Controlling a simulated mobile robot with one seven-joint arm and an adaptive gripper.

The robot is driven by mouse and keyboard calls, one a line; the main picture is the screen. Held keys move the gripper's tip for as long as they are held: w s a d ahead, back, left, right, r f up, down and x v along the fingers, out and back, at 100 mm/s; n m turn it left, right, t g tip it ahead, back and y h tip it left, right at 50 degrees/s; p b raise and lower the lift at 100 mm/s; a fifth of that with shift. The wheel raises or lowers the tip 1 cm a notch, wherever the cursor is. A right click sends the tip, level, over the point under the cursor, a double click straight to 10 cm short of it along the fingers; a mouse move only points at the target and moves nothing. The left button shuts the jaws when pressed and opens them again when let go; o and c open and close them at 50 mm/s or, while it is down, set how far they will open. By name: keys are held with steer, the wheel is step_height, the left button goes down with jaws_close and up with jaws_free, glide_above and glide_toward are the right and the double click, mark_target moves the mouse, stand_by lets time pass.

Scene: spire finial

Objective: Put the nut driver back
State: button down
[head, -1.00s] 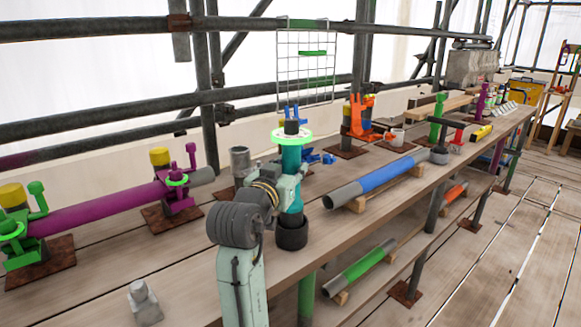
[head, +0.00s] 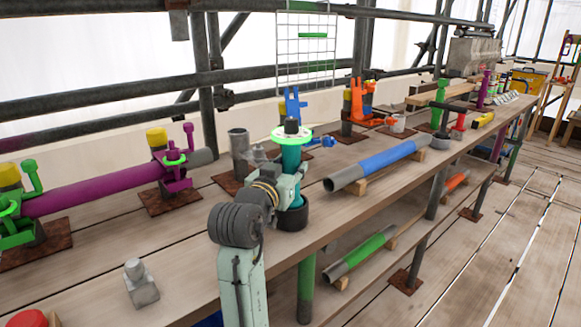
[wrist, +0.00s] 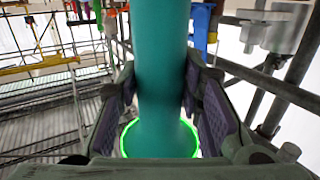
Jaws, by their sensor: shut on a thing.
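A black round cup (head: 291,217) surrounds the lower end of the tool, at the bench. I cannot tell whether the cup is a holder or part of the tool, and its inside is hidden.
A blue-banded pipe (head: 380,165) lies on wooden blocks just right of the tool. A grey upright tube (head: 239,150) stands behind left. A magenta pipe (head: 100,193) in clamps is at the left. A grey fitting (head: 140,285) sits on the front-left bench, with bare boards around it.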

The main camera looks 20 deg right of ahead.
steer(key=shift+r, duration=0.15)
steer(key=c, duration=1.4)
jaws_free()
steer(key=o, duration=0.4)
steer(key=shift+c, duration=0.2)
steer(key=shift+o, duration=0.5)
steer(key=shift+f, duration=0.25)
steer(key=o, duration=0.5)
steer(key=shift+r, duration=0.1)
steer(key=shift+f+b, duration=0.35)
steer(key=shift+f, duration=0.25)
steer(key=shift+a, duration=0.1)
